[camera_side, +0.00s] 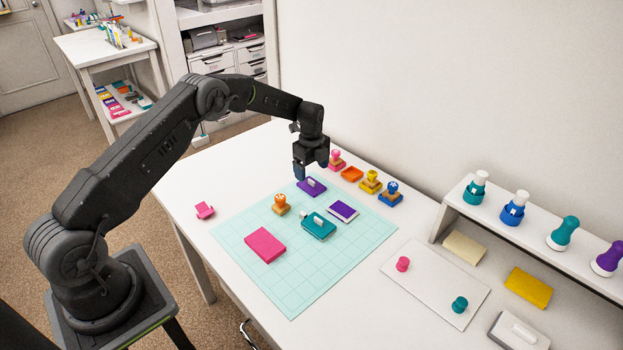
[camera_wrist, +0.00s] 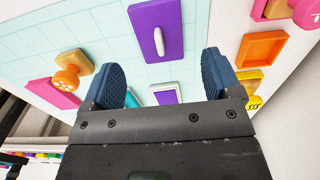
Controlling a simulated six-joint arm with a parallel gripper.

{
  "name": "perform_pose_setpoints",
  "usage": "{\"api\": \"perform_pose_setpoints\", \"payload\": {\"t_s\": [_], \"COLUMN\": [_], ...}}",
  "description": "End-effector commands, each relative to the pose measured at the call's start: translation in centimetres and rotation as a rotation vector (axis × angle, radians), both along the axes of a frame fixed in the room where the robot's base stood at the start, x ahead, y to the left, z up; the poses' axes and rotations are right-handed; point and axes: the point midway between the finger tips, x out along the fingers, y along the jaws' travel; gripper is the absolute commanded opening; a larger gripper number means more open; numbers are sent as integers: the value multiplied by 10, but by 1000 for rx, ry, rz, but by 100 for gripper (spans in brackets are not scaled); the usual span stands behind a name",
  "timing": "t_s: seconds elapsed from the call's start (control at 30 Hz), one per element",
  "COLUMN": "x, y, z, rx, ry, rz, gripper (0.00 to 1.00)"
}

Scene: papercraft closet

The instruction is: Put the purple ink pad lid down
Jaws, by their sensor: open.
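The purple ink pad lid (camera_side: 311,187), a flat purple block with a white handle, lies handle up near the far corner of the mint grid mat (camera_side: 292,292). It also shows in the wrist view (camera_wrist: 152,14). The purple ink pad (camera_side: 343,210) lies uncovered on the mat, with a dark purple face and white rim; it shows in the wrist view (camera_wrist: 167,96) between my fingers. My gripper (camera_side: 310,175) is open and empty, above and apart from the lid. In the wrist view the gap between its blue fingertips (camera_wrist: 160,72) holds nothing.
On the mat are a teal pad (camera_side: 318,227), an orange stamp (camera_side: 280,204) and a pink block (camera_side: 265,245). Pink, yellow (camera_side: 370,181) and blue stamps and an orange tray (camera_side: 352,174) line the wall side. A white shelf (camera_side: 535,213) stands right. The mat's near part is clear.

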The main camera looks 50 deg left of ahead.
Motion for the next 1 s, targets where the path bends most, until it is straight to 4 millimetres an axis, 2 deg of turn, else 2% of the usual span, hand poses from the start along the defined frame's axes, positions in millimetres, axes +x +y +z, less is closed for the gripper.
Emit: {"api": "perform_pose_setpoints", "payload": {"t_s": [0.1,0.3,0.67,0.77,0.87,1.0], "x": [0,0,-2,-7,-23,-59], "y": [0,0,-2,-11,-25,-51], "z": [27,59,81,107,149,209], "rx": [1,0,2,6,9,-2], "ry": [-3,-1,-6,-29,-69,-132], "rz": [0,0,17,78,191,390], "gripper": [84,84,84,84,84,84]}}
